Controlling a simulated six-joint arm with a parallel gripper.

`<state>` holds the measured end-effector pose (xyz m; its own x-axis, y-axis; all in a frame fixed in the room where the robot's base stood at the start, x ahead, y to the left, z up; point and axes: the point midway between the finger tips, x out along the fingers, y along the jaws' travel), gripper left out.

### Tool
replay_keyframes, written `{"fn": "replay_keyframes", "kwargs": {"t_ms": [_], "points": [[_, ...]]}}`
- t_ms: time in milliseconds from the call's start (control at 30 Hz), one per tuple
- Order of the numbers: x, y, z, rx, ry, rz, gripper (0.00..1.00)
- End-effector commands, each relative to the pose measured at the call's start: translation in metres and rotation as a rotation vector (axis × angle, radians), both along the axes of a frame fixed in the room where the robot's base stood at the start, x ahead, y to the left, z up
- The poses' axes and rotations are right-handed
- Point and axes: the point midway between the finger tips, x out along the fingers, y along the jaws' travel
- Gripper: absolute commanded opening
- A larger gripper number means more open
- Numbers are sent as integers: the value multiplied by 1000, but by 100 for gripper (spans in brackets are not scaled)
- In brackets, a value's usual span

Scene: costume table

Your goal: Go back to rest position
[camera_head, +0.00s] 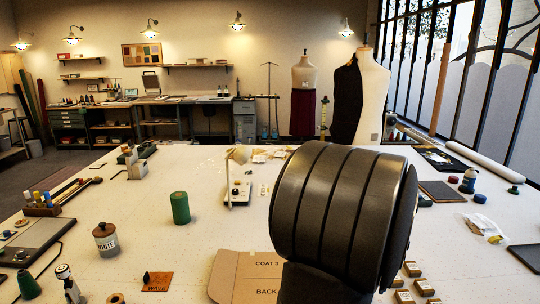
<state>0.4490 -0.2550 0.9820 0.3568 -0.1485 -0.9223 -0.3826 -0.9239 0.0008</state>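A large dark, banded part of my arm (340,205) fills the middle right of the head view, close to the camera. My gripper does not show, so I cannot see its fingers or whether it holds anything. The white costume table (130,205) spreads out beneath and around the arm. The arm hides part of the table's middle and right side.
A brown pattern card (238,275) marked "COAT 3" lies partly behind my arm. A green cylinder (180,207), a lidded jar (106,240) and a small lamp device (238,185) stand left. Several small boxes (413,269) sit right. Table left of centre has bare patches.

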Motion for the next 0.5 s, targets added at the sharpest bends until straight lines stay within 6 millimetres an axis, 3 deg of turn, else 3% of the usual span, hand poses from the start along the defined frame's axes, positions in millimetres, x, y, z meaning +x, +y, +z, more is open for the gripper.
{"fn": "replay_keyframes", "kwargs": {"t_ms": [100, 500], "points": [[-5, -3, 22, 0, -2, -5, 68], [-66, -38, 61, 1, 1, -6, 68]]}}
